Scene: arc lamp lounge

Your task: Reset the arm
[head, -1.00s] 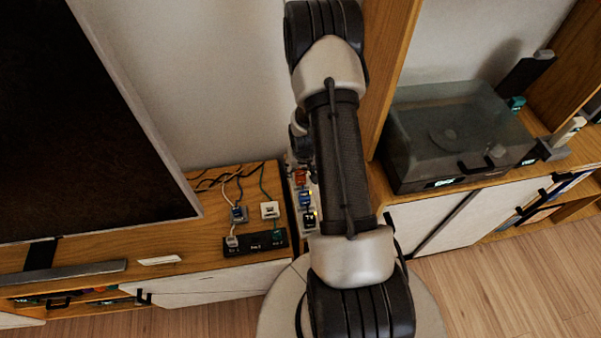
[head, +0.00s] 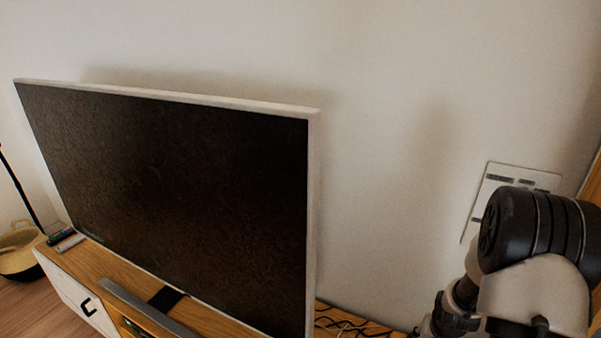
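My arm shows at the lower right of the head view, with a black ringed joint and a pale grey link in front of the wall. Only this part of the arm is in view. My gripper is outside the picture, so its state and anything in it are hidden.
A large dark television (head: 170,200) stands on a wooden cabinet (head: 95,262), with a soundbar (head: 150,310) in front. Remotes (head: 68,241) lie at the cabinet's left end. A basket (head: 18,250) stands on the floor at far left. A wall panel (head: 520,177) is behind my arm.

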